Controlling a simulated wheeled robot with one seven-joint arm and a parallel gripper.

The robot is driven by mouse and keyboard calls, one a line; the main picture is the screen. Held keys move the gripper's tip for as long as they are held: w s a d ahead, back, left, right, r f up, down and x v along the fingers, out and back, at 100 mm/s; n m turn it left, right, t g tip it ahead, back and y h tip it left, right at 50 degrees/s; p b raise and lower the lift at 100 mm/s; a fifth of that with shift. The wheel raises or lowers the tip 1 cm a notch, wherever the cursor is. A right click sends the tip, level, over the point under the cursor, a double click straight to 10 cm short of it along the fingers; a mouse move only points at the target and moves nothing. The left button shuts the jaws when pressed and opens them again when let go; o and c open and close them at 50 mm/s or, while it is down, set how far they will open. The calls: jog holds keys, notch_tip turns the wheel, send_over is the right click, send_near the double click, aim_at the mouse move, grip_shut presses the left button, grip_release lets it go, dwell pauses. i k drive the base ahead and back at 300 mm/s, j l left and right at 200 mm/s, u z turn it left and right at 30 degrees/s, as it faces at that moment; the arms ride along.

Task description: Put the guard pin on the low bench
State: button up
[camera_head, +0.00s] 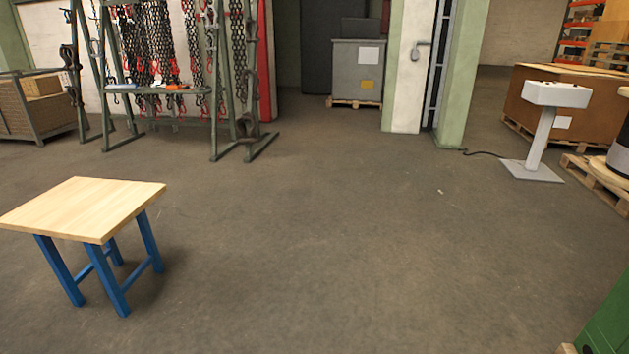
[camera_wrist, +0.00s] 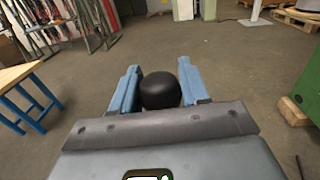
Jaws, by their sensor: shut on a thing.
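The low bench (camera_head: 85,205) has a pale wooden top and blue legs; it stands at the left in the head view. Its top looks bare. Its edge also shows at the left of the wrist view (camera_wrist: 14,74). My gripper (camera_wrist: 158,72) has blue fingers and is shut on the guard pin (camera_wrist: 160,91), of which only a black, rounded end shows between the fingers. The rest of the pin is hidden. The gripper is away from the bench, with the bench to its left. The head view does not show the gripper.
Open concrete floor lies in the middle. A green rack with hanging chains (camera_head: 165,90) stands behind the bench. A grey pedestal (camera_head: 540,135) and pallets (camera_head: 600,180) are at the right. A green object (camera_head: 605,325) is at the lower right corner.

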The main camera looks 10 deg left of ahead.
aim_at(85, 204)
jog(key=i+j+u, duration=0.15)
jog(key=i+u, duration=0.2)
jog(key=i, duration=0.2)
jog(key=i+u, duration=0.4)
jog(key=i, duration=0.2)
jog(key=i+l+u, duration=0.2)
jog(key=i+u, duration=0.15)
jog(key=i, duration=0.2)
jog(key=i+j+u, duration=0.1)
jog(key=i+u, duration=0.3)
jog(key=i, duration=0.25)
jog(key=i+l+u, duration=0.1)
jog(key=i+u, duration=0.25)
jog(key=i, duration=0.3)
jog(key=i+l+u, duration=0.25)
jog(key=i+u, duration=0.15)
jog(key=i, duration=0.25)
jog(key=i+u, duration=0.45)
jog(key=i, duration=0.4)
